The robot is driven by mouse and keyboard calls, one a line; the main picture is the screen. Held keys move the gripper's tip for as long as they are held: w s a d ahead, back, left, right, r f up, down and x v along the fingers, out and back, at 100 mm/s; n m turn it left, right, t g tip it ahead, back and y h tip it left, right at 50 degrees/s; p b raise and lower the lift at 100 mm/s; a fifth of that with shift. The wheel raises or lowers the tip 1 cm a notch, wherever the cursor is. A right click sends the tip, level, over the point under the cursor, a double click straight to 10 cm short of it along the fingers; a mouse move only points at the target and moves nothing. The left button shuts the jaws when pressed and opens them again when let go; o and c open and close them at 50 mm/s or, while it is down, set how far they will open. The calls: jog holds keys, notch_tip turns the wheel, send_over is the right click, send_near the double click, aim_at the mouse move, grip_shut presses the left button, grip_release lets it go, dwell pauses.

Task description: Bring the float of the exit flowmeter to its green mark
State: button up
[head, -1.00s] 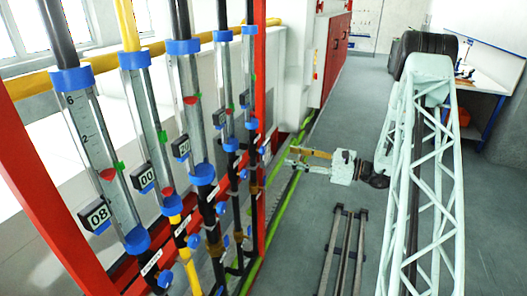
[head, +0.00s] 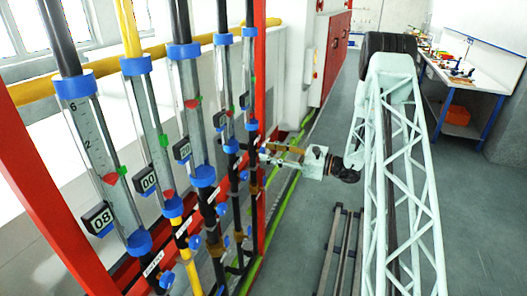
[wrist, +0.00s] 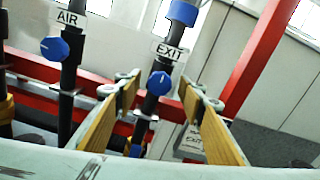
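The exit flowmeter (head: 249,75) is the farthest tube in the row in the head view. In the head view my gripper (head: 268,153) is beside the far red post.
The AIR knob (wrist: 54,48) is on the pipe to the left in the wrist view. Red frame bars (wrist: 258,60) run behind and right of the pipes. Nearer flowmeters (head: 98,150) fill the left of the head view.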

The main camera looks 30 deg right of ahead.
jog(key=shift+x, duration=1.3)
jog(key=shift+c, duration=0.7)
jog(key=c, duration=0.7)
